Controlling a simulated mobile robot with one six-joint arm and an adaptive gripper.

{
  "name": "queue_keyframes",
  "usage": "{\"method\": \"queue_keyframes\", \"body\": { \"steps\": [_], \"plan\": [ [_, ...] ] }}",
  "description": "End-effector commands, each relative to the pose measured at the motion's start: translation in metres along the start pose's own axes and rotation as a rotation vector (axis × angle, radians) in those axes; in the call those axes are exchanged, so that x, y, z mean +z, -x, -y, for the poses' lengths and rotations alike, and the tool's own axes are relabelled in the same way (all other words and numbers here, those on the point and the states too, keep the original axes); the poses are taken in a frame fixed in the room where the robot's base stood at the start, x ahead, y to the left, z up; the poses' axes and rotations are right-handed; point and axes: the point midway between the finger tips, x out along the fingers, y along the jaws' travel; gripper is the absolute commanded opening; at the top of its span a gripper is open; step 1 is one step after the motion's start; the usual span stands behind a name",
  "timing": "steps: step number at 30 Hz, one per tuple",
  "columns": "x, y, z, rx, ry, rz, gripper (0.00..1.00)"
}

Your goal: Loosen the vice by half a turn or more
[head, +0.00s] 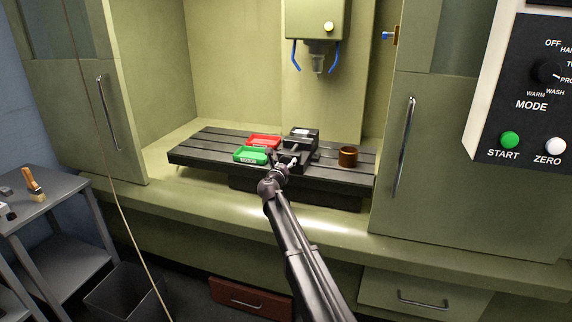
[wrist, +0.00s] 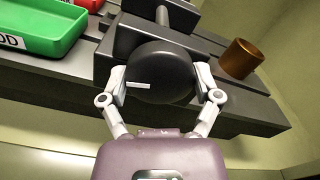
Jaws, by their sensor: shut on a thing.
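The vice (head: 300,142) is a dark block with jaws, sitting on the slotted machine table. It also shows in the wrist view (wrist: 125,38), with a round black knob (wrist: 160,72) at its near end. The knob has a white mark on its left side, lying nearly level. My gripper (wrist: 165,85) has one pale finger on each side of the knob and is shut on it. In the head view my gripper (head: 283,163) reaches the front of the vice, and my arm hides the knob there.
A green tray (wrist: 35,45) and a red tray (head: 264,141) stand left of the vice. A copper-brown cup (wrist: 241,59) stands right of it on the slotted table (head: 205,147). Cabinet doors (head: 425,150) flank the opening. A spindle with blue nozzles (head: 318,62) hangs above.

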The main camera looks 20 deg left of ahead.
Motion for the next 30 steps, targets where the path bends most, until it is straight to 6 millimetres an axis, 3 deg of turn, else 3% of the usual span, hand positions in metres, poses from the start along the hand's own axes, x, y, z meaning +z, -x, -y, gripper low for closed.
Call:
{"method": "queue_keyframes", "body": {
  "steps": [30],
  "plan": [
    [0.0004,-0.0016,0.0002,-0.002,0.917,0.002,0.34]
  ]
}}
